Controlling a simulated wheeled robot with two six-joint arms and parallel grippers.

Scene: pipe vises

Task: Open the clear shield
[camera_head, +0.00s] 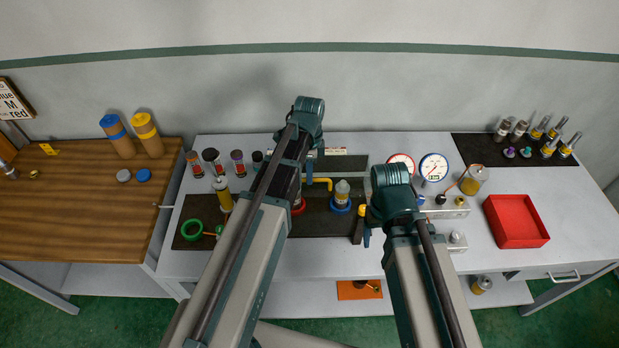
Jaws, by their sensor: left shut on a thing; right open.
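My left gripper (309,172) is over the middle of the bench, partly hidden by its own arm. It is shut on the yellow handle (322,181), whose left end meets the fingers. I cannot make out the edges of the clear shield near it. A vise with a red base (298,208) is mostly covered by my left arm. A vise with a blue base (341,206) stands to its right, holding an upright metal piece (342,189). My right gripper (374,214) is open, right of the blue vise, mostly hidden by its wrist.
Two round gauges (433,167) and a jar (473,180) stand to the right. A red tray (517,221) lies on the right bench. Several capped samples (211,160) and a green ring (191,229) are at left. A wooden table (80,200) stands further left.

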